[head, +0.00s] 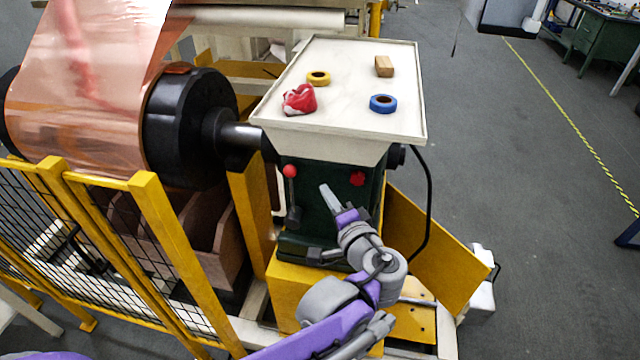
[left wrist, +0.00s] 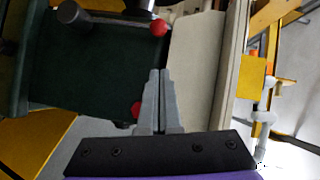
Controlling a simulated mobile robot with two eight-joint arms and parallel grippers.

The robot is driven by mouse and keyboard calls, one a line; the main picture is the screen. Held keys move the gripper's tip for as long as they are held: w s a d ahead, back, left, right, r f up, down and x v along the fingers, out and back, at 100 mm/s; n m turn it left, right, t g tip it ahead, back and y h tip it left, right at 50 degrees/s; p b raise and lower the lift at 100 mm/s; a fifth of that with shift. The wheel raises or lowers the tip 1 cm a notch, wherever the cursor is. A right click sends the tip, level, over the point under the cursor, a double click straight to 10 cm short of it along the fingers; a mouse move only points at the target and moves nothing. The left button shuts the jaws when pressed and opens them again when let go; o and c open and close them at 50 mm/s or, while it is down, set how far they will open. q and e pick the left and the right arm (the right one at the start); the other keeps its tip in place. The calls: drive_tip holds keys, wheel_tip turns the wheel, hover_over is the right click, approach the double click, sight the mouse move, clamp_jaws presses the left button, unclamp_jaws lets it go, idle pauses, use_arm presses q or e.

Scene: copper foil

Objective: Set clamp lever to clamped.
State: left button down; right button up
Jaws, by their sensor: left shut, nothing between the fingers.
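The clamp lever, a grey shaft with a red ball (head: 290,172), stands upright on the front of the dark green machine housing (head: 320,215). In the left wrist view the lever's shaft (left wrist: 112,19) lies across the top and its red ball (left wrist: 158,28) is just beyond my fingertips. My left gripper (head: 325,188) is shut and empty, in front of the housing, right of the lever and apart from it. It also shows in the left wrist view (left wrist: 159,72). My right gripper is not in view.
A red knob (head: 357,179) sits on the housing right of the lever. A pale tray top (head: 345,75) overhangs above, holding two tape rolls, a red cloth and a wooden block. A copper foil roll (head: 80,100) and yellow guard fence (head: 150,215) stand left. A black cable hangs right.

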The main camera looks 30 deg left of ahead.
use_arm(q)
drive_tip(key=shift+v, duration=1.75)
drive_tip(key=shift+w, duration=0.1)
